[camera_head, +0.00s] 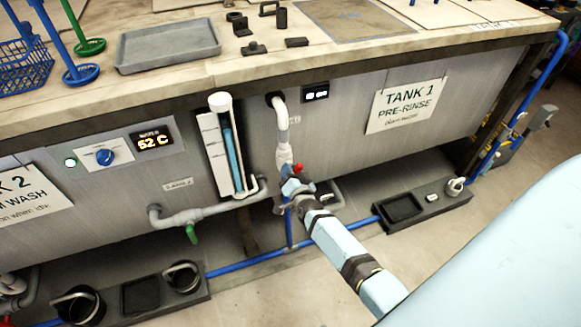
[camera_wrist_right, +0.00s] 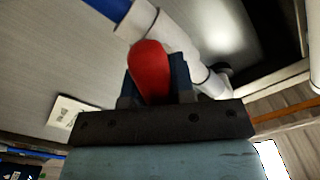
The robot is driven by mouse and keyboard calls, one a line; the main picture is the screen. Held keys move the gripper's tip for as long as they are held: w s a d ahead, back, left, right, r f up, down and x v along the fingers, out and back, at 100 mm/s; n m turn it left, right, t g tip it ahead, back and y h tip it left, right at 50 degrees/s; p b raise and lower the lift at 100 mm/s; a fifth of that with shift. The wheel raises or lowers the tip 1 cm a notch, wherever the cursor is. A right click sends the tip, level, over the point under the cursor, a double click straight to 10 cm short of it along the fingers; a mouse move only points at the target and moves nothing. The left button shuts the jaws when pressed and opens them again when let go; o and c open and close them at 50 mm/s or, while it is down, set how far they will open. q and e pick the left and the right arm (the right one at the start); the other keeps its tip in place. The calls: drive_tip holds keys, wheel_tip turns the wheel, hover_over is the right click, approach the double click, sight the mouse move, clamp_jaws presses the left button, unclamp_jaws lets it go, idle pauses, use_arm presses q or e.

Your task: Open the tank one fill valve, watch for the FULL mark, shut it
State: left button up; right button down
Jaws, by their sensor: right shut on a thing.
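The tank one fill valve has a red handle (camera_head: 299,168) on the white pipe (camera_head: 282,130) that comes down the tank front. My right gripper (camera_head: 296,185) is shut on this handle. In the right wrist view the red handle (camera_wrist_right: 150,72) sits between the dark fingers, beside the white pipe (camera_wrist_right: 185,45). I cannot tell whether the valve is open. The sight tube (camera_head: 231,150) left of the pipe shows a blue column reaching well up it; its marks are too small to read. The TANK 1 PRE-RINSE sign (camera_head: 404,105) hangs to the right. My left gripper is out of view.
A green-handled valve (camera_head: 192,234) sits on the lower pipe under the sight tube. A small dark display (camera_head: 315,93) is near the pipe top; a 52 C display (camera_head: 152,141) is further left. Dark trays (camera_head: 430,203) and a blue pipe (camera_head: 245,264) run below. A grey tray (camera_head: 168,45) lies on top.

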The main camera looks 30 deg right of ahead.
drive_tip(key=shift+r+n+p, duration=0.1)
drive_tip(key=shift+n+p, duration=0.3)
drive_tip(key=shift+n, duration=0.6)
drive_tip(key=shift+n+p, duration=0.35)
drive_tip(key=shift+n, duration=1.25)
drive_tip(key=shift+n+p, duration=0.5)
drive_tip(key=shift+n, duration=0.5)
drive_tip(key=c, duration=1)
unclamp_jaws()
drive_tip(key=shift+o, duration=0.2)
